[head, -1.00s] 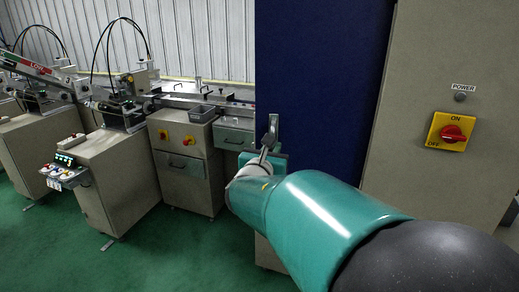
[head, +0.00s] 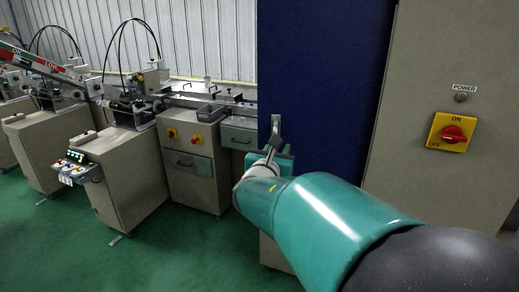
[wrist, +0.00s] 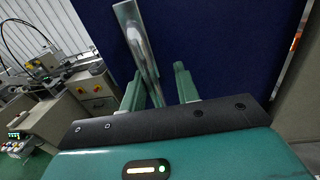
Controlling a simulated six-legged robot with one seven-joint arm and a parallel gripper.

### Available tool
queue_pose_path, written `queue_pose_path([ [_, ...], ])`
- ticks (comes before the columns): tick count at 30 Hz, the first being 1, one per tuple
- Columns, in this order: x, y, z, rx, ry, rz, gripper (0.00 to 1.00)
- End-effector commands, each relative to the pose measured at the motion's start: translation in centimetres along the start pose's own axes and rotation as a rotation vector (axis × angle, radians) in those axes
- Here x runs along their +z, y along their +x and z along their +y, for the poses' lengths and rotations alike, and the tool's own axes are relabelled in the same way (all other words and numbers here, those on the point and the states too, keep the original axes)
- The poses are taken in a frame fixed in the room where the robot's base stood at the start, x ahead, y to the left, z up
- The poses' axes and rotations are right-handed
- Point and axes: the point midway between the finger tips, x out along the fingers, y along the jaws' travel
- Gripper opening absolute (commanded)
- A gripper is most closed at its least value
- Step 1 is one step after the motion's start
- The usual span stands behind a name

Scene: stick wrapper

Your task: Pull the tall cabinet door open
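The tall cabinet door (head: 325,85) is a dark blue panel, and it also fills the upper middle of the wrist view (wrist: 225,45). Its metal handle (head: 276,128) is a narrow upright bar near the door's left edge. My gripper (head: 270,153) is at the handle's lower part. In the wrist view my gripper (wrist: 158,87) has its two fingers apart, with the lower end of the handle (wrist: 136,38) showing between them. I cannot tell whether a finger touches the handle. My arm hides the lower door in the head view.
A grey cabinet panel with a red and yellow power switch (head: 452,132) stands right of the door. Grey machines with a low cabinet (head: 195,165) stand to the left, close to the door's left edge. Green floor (head: 170,255) is clear in front of them.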

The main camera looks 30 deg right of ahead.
Motion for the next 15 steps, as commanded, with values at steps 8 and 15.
queue_pose_path([
  [8, 0.0, -0.4, 0.2, 0.009, -0.002, 0.0, 0.31],
  [15, 0.1, -3.6, 0.3, 0.012, -0.002, -0.002, 0.31],
])
